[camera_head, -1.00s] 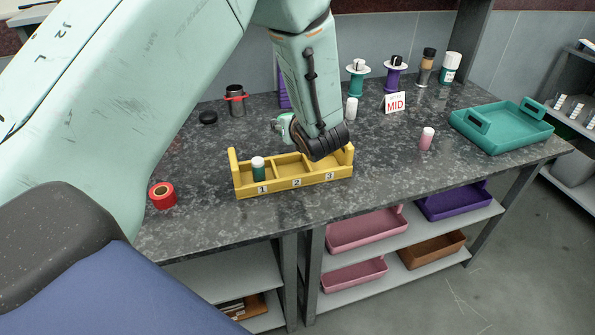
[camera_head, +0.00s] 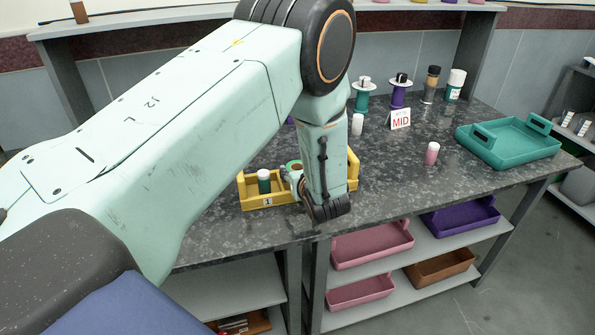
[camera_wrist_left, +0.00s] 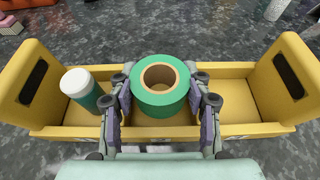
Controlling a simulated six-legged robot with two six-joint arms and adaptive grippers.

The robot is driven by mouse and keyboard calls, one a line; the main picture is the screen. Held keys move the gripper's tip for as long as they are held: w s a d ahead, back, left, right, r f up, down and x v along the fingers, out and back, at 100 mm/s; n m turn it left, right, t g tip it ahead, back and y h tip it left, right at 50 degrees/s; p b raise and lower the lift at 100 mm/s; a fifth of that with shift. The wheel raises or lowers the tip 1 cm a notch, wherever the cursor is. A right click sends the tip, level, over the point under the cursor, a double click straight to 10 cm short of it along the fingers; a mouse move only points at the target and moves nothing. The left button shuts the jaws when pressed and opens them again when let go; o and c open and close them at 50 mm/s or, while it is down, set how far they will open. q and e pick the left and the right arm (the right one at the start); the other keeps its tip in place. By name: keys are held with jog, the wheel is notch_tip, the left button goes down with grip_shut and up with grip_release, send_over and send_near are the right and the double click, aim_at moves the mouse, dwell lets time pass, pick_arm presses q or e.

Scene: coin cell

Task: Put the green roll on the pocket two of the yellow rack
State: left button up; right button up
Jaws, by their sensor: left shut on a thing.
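The yellow rack (camera_head: 252,203) stands on the dark counter, partly hidden by my left arm; in the left wrist view its wall (camera_wrist_left: 235,71) shows behind the roll. A white-capped green bottle (camera_head: 264,182) stands in pocket one and shows at the left in the wrist view (camera_wrist_left: 82,92). The green roll (camera_wrist_left: 160,97), upright with its cardboard core facing up, is between the fingers of my left gripper (camera_wrist_left: 161,103), which is shut on it. The roll (camera_head: 293,165) is at the middle pocket; I cannot tell whether it touches the pocket floor. My right gripper is out of view.
A teal tray (camera_head: 510,152) stands at the right.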

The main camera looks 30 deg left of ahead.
pick_arm(q)
jog(key=shift+w+a+f, duration=0.25)
jog(key=shift+a, duration=0.1)
jog(key=shift+s+d+r, duration=0.1)
jog(key=shift+s+d, duration=0.2)
jog(key=shift+d, duration=0.05)
jog(key=shift+w+a+f+b, duration=0.25)
jog(key=shift+f+b, duration=0.3)
jog(key=shift+f, duration=0.1)
jog(key=o, duration=1)
jog(key=shift+s+d+r, duration=0.1)
jog(key=o, duration=0.3)
jog(key=shift+s+d+r, duration=0.1)
jog(key=shift+r, duration=0.05)
jog(key=shift+o, duration=0.4)
jog(key=shift+w, duration=0.2)
jog(key=shift+s, duration=0.15)
